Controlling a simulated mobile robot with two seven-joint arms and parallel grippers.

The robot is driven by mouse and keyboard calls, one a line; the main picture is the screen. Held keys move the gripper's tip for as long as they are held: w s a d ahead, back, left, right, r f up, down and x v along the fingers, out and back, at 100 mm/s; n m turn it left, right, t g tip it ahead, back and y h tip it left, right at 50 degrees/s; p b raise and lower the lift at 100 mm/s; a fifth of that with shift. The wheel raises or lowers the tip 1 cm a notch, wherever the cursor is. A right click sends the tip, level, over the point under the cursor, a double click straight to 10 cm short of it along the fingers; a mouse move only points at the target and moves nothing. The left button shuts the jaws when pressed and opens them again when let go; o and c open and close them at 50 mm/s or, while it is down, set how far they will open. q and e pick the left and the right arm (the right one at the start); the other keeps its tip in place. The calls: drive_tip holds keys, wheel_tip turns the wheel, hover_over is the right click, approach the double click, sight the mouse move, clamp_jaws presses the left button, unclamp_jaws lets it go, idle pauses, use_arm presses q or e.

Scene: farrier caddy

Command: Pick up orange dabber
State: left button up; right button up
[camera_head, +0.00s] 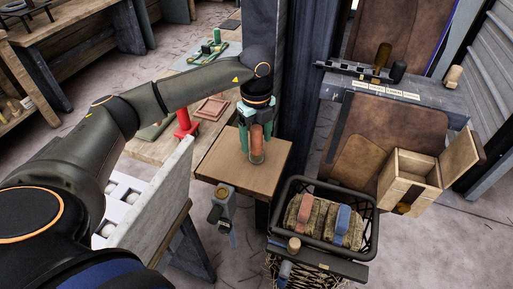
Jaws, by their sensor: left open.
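The orange dabber (256,146) stands upright on a small wooden table. My left gripper (256,135) comes down over it from above, with its green fingers on either side of the dabber's upper part. The left gripper is open. Whether a finger touches the dabber cannot be told from this angle, and the dabber's top is hidden behind the gripper. My right gripper does not show.
The small wooden table (222,170) is otherwise bare. A black crate (372,248) with brushes stands at lower right. An open wooden box (408,178) sits further right. A dark post rises behind the table.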

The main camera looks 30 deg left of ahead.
use_arm(q)
clamp_jaws()
idle(0.5)
idle(0.8)
